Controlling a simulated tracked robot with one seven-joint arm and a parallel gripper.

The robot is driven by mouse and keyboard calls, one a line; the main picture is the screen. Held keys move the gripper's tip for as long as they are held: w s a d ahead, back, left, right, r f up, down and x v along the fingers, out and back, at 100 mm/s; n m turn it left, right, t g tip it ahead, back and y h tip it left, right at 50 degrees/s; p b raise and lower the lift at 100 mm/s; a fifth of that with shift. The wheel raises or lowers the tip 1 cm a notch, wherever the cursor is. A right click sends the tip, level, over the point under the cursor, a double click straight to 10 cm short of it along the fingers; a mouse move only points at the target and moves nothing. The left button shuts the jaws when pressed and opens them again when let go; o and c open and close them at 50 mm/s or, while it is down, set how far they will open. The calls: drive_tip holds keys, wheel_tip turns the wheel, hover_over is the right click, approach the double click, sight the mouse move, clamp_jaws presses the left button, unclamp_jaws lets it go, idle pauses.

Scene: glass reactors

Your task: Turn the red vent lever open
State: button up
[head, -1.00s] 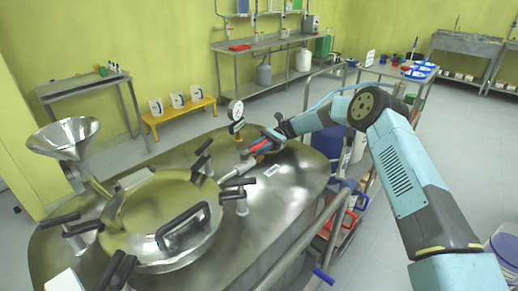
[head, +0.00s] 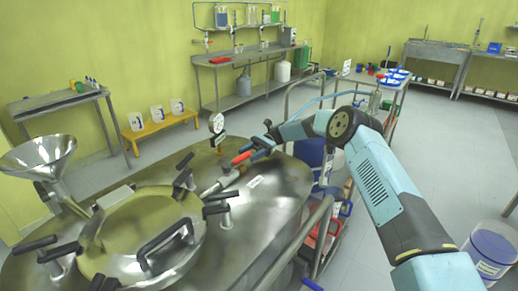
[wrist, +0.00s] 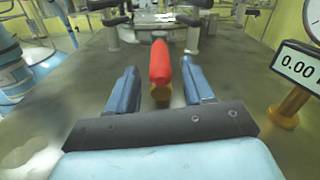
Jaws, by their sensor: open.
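The red vent lever (wrist: 160,66) shows in the wrist view, standing between the two blue fingers of my gripper (wrist: 159,88). The fingers are open, with a gap on each side of the lever. A brass piece (wrist: 161,92) is at the lever's near end. In the head view the red lever (head: 242,157) sits on a metal pipe fitting on top of the steel vessel (head: 262,205), and my gripper (head: 255,147) is right at it. The fingers partly hide the lever there, and contact cannot be told.
A round gauge (head: 216,123) stands behind the lever; a digital readout (wrist: 300,66) is at right in the wrist view. Clamp handles surround the round lid (head: 150,215). A steel funnel (head: 38,155) stands at left. A railing and cart are right of the vessel.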

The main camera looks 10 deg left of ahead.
drive_tip(key=v, duration=0.4)
drive_tip(key=shift+w, duration=0.1)
drive_tip(key=shift+w, duration=0.15)
drive_tip(key=shift+w+f, duration=0.1)
drive_tip(key=shift+w, duration=0.05)
drive_tip(key=shift+d+v, duration=0.2)
drive_tip(key=shift+v, duration=0.9)
